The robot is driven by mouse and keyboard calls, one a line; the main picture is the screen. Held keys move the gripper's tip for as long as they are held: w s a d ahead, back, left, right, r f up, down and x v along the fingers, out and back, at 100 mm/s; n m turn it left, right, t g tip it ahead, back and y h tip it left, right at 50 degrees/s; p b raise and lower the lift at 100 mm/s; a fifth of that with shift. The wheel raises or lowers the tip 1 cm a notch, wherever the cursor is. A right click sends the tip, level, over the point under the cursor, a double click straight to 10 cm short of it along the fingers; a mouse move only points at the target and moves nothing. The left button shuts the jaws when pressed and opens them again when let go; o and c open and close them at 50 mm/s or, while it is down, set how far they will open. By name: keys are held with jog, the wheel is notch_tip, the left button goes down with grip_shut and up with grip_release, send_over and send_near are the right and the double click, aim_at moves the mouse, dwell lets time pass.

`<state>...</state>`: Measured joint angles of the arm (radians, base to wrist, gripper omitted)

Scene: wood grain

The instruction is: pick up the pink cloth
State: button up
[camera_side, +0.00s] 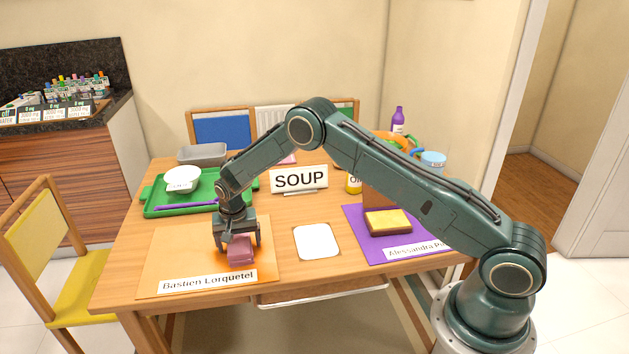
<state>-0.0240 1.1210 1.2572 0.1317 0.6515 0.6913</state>
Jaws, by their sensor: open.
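A folded pink cloth (241,251) lies on the orange placemat (178,262) at the table's front left. My gripper (237,250) points down at the cloth, with its open fingers around or just behind it. I cannot tell whether the fingers touch the cloth. The gripper body hides the far part of the cloth.
A green tray (152,209) with a white bowl (183,178) stands behind the placemat. A SOUP sign (299,180) stands mid-table. A white square (318,241) and a purple placemat (362,243) with a sponge-like block (388,220) lie to the right.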

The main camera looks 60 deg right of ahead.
aim_at(239, 241)
dwell(0.5)
jog(key=c, duration=1.1)
jog(key=shift+o, duration=0.2)
notch_tip(239, 241, up, 20)
dwell(0.3)
jog(key=shift+o, duration=1.1)
jog(key=shift+c, duration=0.8)
